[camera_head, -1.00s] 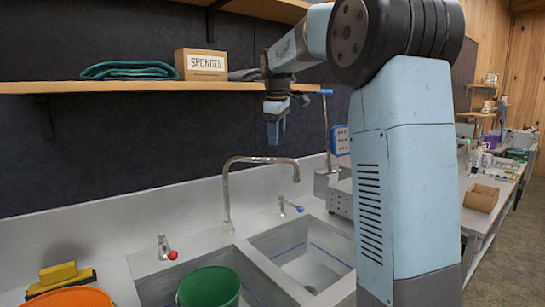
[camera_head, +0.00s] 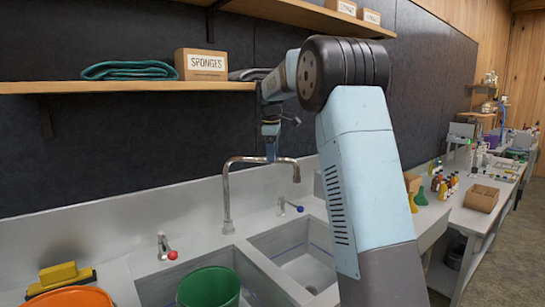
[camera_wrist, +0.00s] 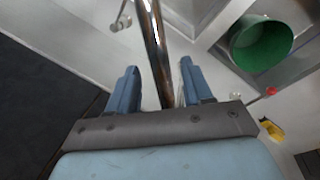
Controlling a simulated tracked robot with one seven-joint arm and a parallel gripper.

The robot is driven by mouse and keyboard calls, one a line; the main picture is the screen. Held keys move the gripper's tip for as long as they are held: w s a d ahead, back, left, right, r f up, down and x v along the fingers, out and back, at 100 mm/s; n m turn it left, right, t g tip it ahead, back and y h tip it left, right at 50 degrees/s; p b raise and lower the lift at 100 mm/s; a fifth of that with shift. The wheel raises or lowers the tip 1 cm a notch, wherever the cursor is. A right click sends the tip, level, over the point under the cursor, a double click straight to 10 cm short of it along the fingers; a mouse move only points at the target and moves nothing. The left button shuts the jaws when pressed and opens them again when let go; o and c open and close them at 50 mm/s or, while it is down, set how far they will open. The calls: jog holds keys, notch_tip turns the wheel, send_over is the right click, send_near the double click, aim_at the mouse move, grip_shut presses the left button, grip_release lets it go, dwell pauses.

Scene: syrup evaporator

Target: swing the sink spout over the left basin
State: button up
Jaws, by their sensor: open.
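The chrome sink spout (camera_head: 255,159) rises from the back ledge and its arm points right, with its tip (camera_head: 297,176) on the right basin's side. The left basin (camera_head: 152,290) has a green bucket (camera_head: 210,286) in it. The right basin (camera_head: 300,262) looks empty. My gripper (camera_head: 271,158) is open and hangs at the spout's horizontal arm. In the wrist view the spout (camera_wrist: 157,50) runs between the two open fingers of my gripper (camera_wrist: 158,75), with gaps visible on both sides.
A red-knobbed tap (camera_head: 165,249) and a blue-knobbed tap (camera_head: 288,207) stand beside the spout's base. A shelf (camera_head: 130,87) with a sponges box (camera_head: 201,64) is above.

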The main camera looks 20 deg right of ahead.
jog(key=shift+w+f, duration=0.15)
jog(key=shift+f, duration=0.6)
jog(key=shift+c, duration=0.3)
grip_shut()
